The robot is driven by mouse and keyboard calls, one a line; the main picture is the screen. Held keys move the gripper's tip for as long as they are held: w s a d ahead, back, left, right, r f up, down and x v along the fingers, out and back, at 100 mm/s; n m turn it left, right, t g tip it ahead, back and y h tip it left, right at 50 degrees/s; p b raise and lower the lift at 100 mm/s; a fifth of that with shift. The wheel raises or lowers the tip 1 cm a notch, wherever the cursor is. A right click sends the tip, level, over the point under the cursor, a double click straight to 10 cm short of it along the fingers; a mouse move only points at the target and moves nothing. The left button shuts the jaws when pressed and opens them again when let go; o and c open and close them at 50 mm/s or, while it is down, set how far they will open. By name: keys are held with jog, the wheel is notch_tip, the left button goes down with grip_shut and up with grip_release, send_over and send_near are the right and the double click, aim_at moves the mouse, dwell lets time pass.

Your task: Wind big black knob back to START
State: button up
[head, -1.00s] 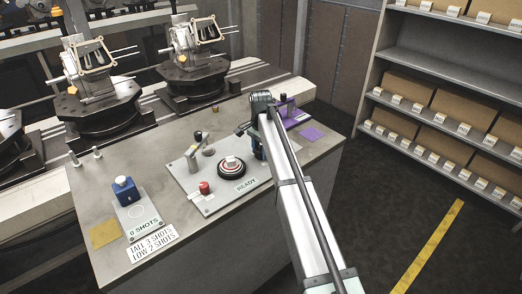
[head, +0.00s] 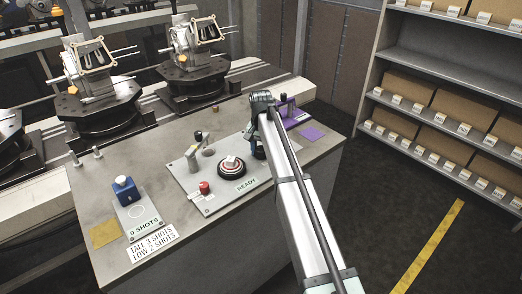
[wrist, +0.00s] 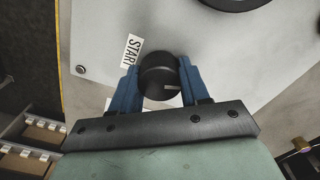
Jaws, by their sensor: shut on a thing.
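The big black knob (wrist: 157,72) sits between the two blue fingers of my gripper (wrist: 160,84) in the wrist view. The fingers are shut on its sides. A pale line on the knob's top points right in that view, away from the START label (wrist: 131,50), which is at the upper left of the knob. In the head view my gripper (head: 257,147) is at the right end of the grey panel (head: 216,202), and my arm and fingers hide the knob there.
A round black dial with a white and red top (head: 231,166) is left of my gripper, above a READY label (head: 247,184). A red button (head: 204,187) and a lever (head: 207,150) stand on the same panel. A purple holder (head: 290,114) is close behind my gripper.

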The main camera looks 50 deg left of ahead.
jog(key=n, duration=0.4)
jog(key=shift+a+n, duration=0.1)
jog(key=shift+n, duration=0.2)
jog(key=n, duration=0.3)
jog(key=shift+r+n, duration=0.1)
jog(key=shift+n, duration=0.3)
jog(key=n, duration=0.8)
jog(key=shift+a, duration=0.1)
jog(key=n, duration=0.4)
jog(key=shift+n, duration=0.3)
jog(key=n, duration=0.3)
jog(key=shift+s+n, duration=0.1)
jog(key=shift+n, duration=0.3)
jog(key=n, duration=0.4)
jog(key=shift+n, duration=1.6)
jog(key=shift+s, duration=0.1)
